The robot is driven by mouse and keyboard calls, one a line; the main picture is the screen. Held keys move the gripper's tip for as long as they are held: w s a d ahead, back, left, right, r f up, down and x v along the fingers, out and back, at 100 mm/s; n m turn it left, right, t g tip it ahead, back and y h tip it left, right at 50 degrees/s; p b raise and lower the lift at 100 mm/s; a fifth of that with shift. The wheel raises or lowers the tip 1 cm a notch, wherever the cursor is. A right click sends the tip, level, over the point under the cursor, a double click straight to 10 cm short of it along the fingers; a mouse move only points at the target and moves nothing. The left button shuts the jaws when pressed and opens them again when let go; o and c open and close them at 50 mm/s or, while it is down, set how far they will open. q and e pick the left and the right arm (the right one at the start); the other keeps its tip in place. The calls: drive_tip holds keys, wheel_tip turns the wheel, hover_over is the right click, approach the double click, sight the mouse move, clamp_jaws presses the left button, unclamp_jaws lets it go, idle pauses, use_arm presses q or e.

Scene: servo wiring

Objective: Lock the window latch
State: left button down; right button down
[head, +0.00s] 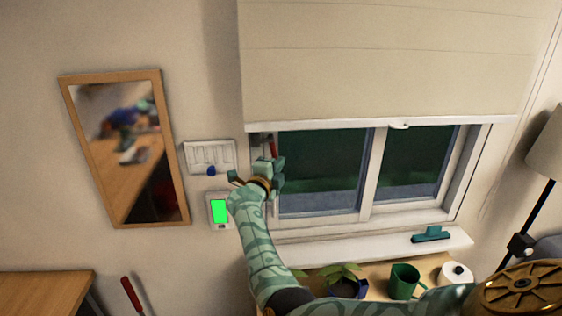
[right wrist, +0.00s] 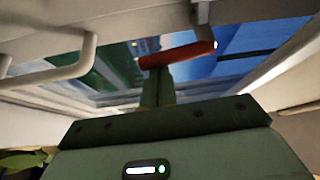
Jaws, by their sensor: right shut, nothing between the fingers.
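The window (head: 320,185) is shut behind a partly lowered blind. A red latch handle (head: 272,146) shows at the window frame's left side, just above my right gripper (head: 268,172), which partly covers it. In the right wrist view the red handle (right wrist: 178,53) lies crosswise, its right end by a pale stem. My right gripper's fingers (right wrist: 157,88) are shut and empty, with their tips right at the handle's left part. I cannot tell if they touch it. My left gripper is not in view.
A pale bar handle (right wrist: 75,70) is near the gripper. Left of the window are a switch panel (head: 208,155), a green-lit wall unit (head: 219,211) and a mirror (head: 125,150). A sill (head: 360,243) holds a teal tool (head: 430,234); a green mug (head: 403,281) stands below.

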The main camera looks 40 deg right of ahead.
drive_tip(key=shift+w+a+f, duration=0.1)
drive_tip(key=shift+w+a, duration=0.1)
drive_tip(key=shift+a, duration=0.15)
idle(0.7)
